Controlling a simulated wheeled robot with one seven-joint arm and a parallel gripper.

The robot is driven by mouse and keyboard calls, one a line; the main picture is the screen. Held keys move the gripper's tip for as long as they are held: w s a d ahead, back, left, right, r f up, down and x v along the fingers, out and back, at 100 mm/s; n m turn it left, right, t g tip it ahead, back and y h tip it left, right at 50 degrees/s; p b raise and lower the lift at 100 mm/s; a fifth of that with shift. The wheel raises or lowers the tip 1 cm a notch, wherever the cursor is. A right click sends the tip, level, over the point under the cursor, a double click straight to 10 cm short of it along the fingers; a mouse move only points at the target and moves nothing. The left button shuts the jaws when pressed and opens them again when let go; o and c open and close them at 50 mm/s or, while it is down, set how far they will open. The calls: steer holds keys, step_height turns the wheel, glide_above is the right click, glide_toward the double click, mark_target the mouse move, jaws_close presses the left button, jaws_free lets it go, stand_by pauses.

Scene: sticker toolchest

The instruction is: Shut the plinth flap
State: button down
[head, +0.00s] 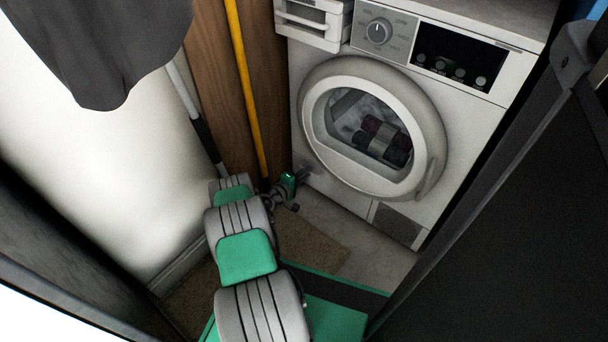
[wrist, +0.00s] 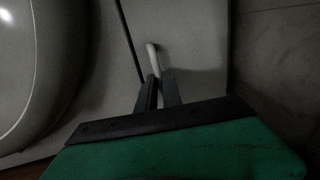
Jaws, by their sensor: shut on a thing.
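The white front-loading machine (head: 462,133) stands at the back, its round door shut. In the wrist view, the pale panel that looks like the plinth flap (wrist: 200,35) lies between a dark seam and the floor. The seam shows as a thin dark gap; I cannot tell whether the flap is fully flush. A short pale handle (wrist: 152,52) stands out from it. My gripper (wrist: 158,82) is shut on this handle. In the head view my gripper (head: 302,176) is at the machine's lower left, small and partly hidden by my arm, as is the flap there.
A dark grille (head: 397,224) sits low on the machine's right. A yellow pole (head: 246,85) and a grey pole (head: 193,110) lean to the left of the machine. A dark cabinet stands at the right. A brown mat (head: 320,244) lies on the floor.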

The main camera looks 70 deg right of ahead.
steer(key=shift+d, duration=0.1)
steer(key=shift+r, duration=0.1)
steer(key=c, duration=1.5)
jaws_free()
steer(key=p+v, duration=0.3)
steer(key=v, duration=0.4)
steer(key=shift+w+a+r, duration=0.1)
steer(key=shift+a+r, duration=0.05)
steer(key=shift+a, duration=0.2)
